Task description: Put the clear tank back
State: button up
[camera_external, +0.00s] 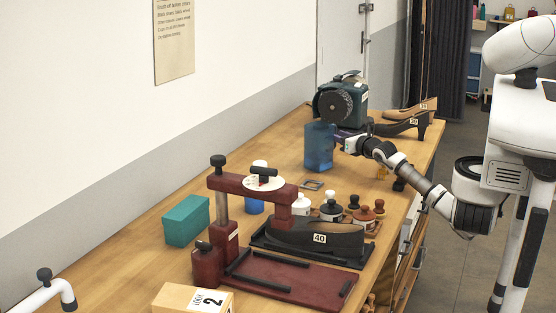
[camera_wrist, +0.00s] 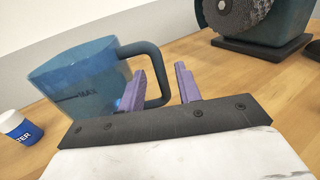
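The clear tank (camera_external: 318,150) is a blue-tinted see-through container standing upright on the bench, just in front of the dark green machine (camera_external: 352,97) with a grey disc. In the wrist view the tank (camera_wrist: 82,82) shows a MAX line and a dark loop handle (camera_wrist: 163,88) on its right side. My gripper (camera_wrist: 160,70) has two purple fingers spread apart. The handle's outer bar appears between them, with the left finger overlapping the loop's opening. I cannot tell whether either finger touches it. In the external view my gripper (camera_external: 343,142) is at the tank's right side.
A white-and-blue labelled container (camera_wrist: 20,128) stands left of the tank. Several small bottles (camera_external: 340,209), a maroon press (camera_external: 250,185) and a teal box (camera_external: 186,220) stand nearer on the bench.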

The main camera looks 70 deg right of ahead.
jog(key=shift+s+a, duration=0.1)
jog(key=shift+s, duration=0.15)
jog(key=b+v, duration=0.3)
jog(key=v, duration=0.8)
jog(key=shift+s, duration=0.2)
